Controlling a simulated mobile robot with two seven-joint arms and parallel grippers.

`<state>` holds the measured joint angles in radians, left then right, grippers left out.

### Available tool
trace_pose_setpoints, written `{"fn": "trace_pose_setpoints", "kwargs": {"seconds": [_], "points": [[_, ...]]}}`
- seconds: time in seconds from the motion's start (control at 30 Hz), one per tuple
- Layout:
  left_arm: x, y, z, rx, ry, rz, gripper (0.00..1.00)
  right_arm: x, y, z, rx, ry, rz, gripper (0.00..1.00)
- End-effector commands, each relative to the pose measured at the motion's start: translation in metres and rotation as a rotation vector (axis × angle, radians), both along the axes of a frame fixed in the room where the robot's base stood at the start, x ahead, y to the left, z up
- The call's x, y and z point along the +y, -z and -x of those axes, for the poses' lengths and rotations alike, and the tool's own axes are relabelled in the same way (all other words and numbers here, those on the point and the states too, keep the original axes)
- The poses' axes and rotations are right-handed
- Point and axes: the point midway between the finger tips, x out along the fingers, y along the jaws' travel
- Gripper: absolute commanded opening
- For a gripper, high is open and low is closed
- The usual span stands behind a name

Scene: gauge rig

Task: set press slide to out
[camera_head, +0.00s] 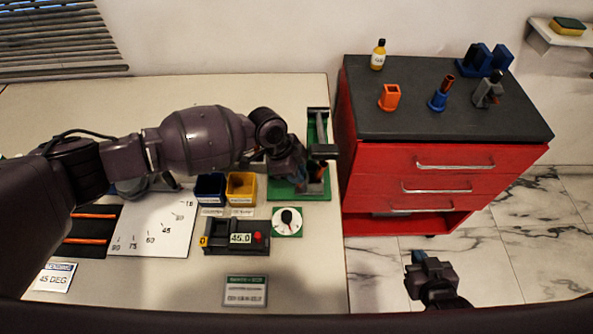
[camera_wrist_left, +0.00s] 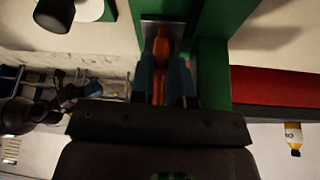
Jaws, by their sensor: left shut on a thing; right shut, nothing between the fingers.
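The press (camera_head: 319,150) is a green stand with a dark upright and top, at the right end of the table in the head view. My left gripper (camera_head: 302,172) reaches into its front, low over the green base. In the left wrist view my left gripper (camera_wrist_left: 167,85) is shut on an orange part (camera_wrist_left: 161,50) between green walls of the press. Whether this part is the slide itself, and how far out it stands, I cannot tell; the fingers and arm hide much of it. My right gripper (camera_head: 418,258) is shut and empty, away from the table, over the floor.
A dial (camera_head: 287,221) on a green plate and a 45.0 readout box (camera_head: 237,237) lie in front of the press. Blue (camera_head: 210,188) and yellow (camera_head: 241,188) bins stand to its left. A red drawer cabinet (camera_head: 440,180) stands close on its right.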

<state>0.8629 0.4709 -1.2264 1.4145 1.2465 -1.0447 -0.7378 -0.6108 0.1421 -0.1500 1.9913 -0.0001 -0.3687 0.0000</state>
Motion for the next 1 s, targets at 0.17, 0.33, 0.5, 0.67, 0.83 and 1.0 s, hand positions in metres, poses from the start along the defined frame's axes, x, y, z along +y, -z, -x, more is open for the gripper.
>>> {"fn": "trace_pose_setpoints", "kwargs": {"seconds": [0.17, 0.33, 0.5, 0.67, 0.83, 1.0], "points": [[0.0, 0.0, 0.0, 0.0, 0.0, 0.0, 0.0, 0.0, 0.0, 0.0, -0.001, 0.0, 0.0, 0.0], [0.009, 0.0, -0.001, 0.0, -0.002, -0.001, 0.0, 0.001, -0.003, -0.004, -0.007, -0.002, 0.0, 0.0], [0.029, 0.0, -0.001, 0.0, -0.003, 0.0, 0.0, 0.001, -0.009, -0.008, -0.017, -0.004, 0.0, 0.0], [0.045, 0.0, 0.0, 0.0, -0.002, 0.0, 0.0, 0.002, -0.012, -0.011, -0.023, -0.006, 0.0, 0.0], [0.047, 0.0, 0.0, 0.0, 0.001, 0.001, 0.0, 0.002, -0.011, -0.01, -0.021, -0.005, -0.001, 0.0], [0.047, 0.0, 0.0, 0.0, 0.001, 0.001, 0.21, 0.001, -0.009, -0.007, -0.015, -0.004, 0.0, 0.0]]}}
